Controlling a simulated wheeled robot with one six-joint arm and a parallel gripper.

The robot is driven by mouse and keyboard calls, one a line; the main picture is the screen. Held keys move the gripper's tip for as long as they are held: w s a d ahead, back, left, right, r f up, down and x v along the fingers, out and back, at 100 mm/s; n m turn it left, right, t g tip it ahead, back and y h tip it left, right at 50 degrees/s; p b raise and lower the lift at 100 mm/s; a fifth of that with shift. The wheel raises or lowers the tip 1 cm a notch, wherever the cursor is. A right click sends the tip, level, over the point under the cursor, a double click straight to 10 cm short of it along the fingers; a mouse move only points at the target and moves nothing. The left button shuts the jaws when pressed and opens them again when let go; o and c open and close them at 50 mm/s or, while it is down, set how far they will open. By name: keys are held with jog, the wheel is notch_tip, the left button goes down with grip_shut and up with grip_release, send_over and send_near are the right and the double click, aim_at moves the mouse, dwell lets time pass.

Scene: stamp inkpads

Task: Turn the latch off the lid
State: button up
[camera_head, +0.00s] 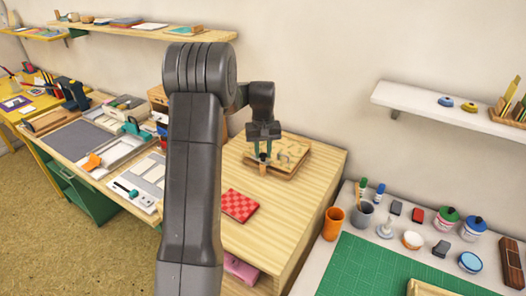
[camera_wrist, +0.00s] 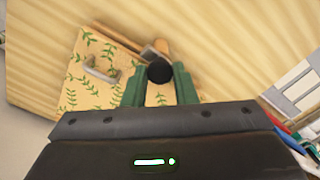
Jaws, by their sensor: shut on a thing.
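A flat box with a leaf-patterned lid (camera_wrist: 85,95) lies on the pale wooden cabinet top; in the head view the box (camera_head: 292,160) is partly hidden behind my gripper. A grey metal handle (camera_wrist: 100,71) stands on the lid. My gripper (camera_wrist: 159,78) is at the box's edge, its green fingers pointing down on either side of a round black knob (camera_wrist: 159,71), closed on what appears to be the latch. A small wooden strip and grey metal piece show just beyond the knob. My gripper (camera_head: 264,155) hides part of the latch in the head view.
A red checkered pad (camera_head: 239,206) lies nearer on the cabinet top (camera_head: 290,214). A white table with a green mat (camera_head: 375,268), cups and jars stands right. A cluttered workbench (camera_head: 70,170) is left.

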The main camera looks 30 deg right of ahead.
aim_at(263, 154)
jog(key=shift+n, duration=0.6)
jog(key=o, duration=1)
jog(key=shift+r, duration=0.1)
notch_tip(263, 154, up, 14)
jog(key=b, duration=0.1)
jog(key=shift+f, duration=0.2)
